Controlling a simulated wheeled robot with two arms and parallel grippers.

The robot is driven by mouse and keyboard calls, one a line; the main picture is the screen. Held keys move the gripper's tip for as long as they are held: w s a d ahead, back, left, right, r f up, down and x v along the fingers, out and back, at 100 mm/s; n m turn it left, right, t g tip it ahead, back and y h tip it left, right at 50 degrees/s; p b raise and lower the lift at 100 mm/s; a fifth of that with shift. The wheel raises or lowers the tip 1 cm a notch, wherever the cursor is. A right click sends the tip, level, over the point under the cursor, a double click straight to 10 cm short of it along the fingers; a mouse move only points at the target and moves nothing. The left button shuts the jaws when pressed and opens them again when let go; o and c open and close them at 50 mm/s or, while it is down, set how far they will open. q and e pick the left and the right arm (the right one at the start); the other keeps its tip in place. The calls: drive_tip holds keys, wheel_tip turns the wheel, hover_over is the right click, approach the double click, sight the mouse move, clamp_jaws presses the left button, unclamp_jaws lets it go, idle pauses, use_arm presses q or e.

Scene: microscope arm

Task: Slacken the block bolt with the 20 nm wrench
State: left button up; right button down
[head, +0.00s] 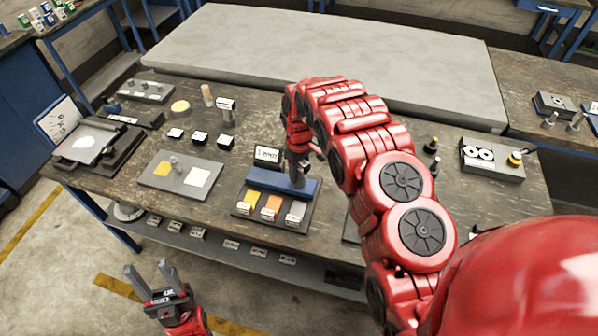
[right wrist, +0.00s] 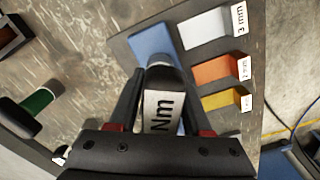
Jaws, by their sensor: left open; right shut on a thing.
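My right gripper (head: 297,160) is at the blue block (head: 268,186), in the middle of the bench. In the right wrist view, the gripper (right wrist: 162,105) is shut on a grey and black wrench (right wrist: 160,72). Its white label shows "Nm"; the number is hidden. The wrench stands upright over the blue block (right wrist: 150,44) in the head view. Its lower end and any bolt under it are hidden, so I cannot tell whether they touch. My left gripper (head: 152,285) is open and empty, low in front of the bench.
A dark tray (head: 240,222) by the blue block holds yellow, orange and white shims. A grey plate (head: 157,182) with an upright post lies left. Small dark-handled tools (head: 433,146) stand right of my arm. A large grey slab (head: 420,90) lies behind.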

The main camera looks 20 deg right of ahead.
drive_tip(key=shift+n, duration=0.4)
drive_tip(key=n+p, duration=0.1)
drive_tip(key=n, duration=0.1)
drive_tip(key=shift+w+r+n, duration=0.1)
drive_tip(key=shift+r+n, duration=0.05)
drive_tip(key=shift+n, duration=0.75)
drive_tip(key=shift+n+p, duration=0.4)
drive_tip(key=shift+n, duration=0.3)
drive_tip(key=shift+f+b, duration=0.2)
drive_tip(key=shift+b, duration=0.1)
drive_tip(key=shift+r+m, duration=0.1)
drive_tip(key=shift+m, duration=0.3)
